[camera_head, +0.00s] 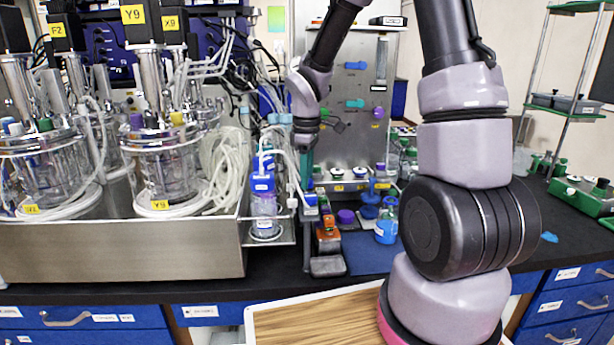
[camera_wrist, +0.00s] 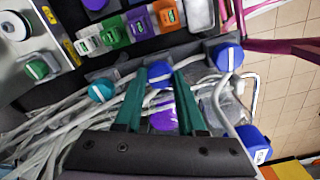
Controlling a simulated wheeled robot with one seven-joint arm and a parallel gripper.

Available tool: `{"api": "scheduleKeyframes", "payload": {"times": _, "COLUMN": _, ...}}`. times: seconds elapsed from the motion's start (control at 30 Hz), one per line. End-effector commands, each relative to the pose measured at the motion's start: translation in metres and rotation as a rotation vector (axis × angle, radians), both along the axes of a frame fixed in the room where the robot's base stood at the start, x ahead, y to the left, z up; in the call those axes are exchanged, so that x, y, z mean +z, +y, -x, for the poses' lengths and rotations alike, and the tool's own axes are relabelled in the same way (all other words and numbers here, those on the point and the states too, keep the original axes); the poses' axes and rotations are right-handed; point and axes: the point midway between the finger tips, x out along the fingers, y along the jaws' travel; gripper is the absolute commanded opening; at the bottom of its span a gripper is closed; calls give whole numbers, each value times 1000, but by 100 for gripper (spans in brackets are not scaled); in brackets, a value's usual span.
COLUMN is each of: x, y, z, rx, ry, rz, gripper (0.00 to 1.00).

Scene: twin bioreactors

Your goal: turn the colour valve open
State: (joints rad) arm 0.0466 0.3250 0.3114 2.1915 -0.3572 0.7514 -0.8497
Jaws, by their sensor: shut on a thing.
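In the wrist view, my gripper (camera_wrist: 160,78) has its two teal fingers closed around a blue valve knob (camera_wrist: 160,70) with a white stripe. The fingers press on its left and right sides and hide parts of it. A teal knob (camera_wrist: 100,91) with a white stripe is to the left, and another blue knob (camera_wrist: 228,56) is to the right. A purple round part (camera_wrist: 162,118) shows between the fingers, nearer the palm. In the head view, my gripper (camera_head: 307,188) points down beside the steel tray's right end; the held knob is hard to make out there.
A blue-capped bottle (camera_head: 264,205) stands on a small shelf left of my gripper. Coloured blocks (camera_wrist: 142,27) sit in a row close by. White tubing (camera_wrist: 50,125) runs around the knobs. Glass bioreactors (camera_head: 165,165) fill the left.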

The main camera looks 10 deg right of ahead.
Motion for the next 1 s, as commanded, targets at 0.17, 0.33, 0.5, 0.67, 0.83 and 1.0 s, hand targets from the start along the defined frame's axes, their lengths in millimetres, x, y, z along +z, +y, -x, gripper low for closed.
{"api": "scheduleKeyframes", "payload": {"times": 0.17, "x": 1, "y": 0, "z": -1, "rx": 7, "ry": -4, "rz": 0, "gripper": 0}}
{"api": "scheduleKeyframes", "payload": {"times": 0.33, "x": 1, "y": 0, "z": -1, "rx": 7, "ry": -4, "rz": 0, "gripper": 0}}
{"api": "scheduleKeyframes", "payload": {"times": 0.5, "x": 1, "y": 0, "z": -1, "rx": 6, "ry": -4, "rz": 0, "gripper": 69}}
{"api": "scheduleKeyframes", "payload": {"times": 0.67, "x": 0, "y": 0, "z": -1, "rx": 5, "ry": -2, "rz": 0, "gripper": 69}}
{"api": "scheduleKeyframes", "payload": {"times": 0.83, "x": 3, "y": 0, "z": -1, "rx": 5, "ry": -2, "rz": 0, "gripper": 69}}
{"api": "scheduleKeyframes", "payload": {"times": 1.0, "x": 27, "y": 0, "z": -2, "rx": 3, "ry": -7, "rz": 0, "gripper": 69}}
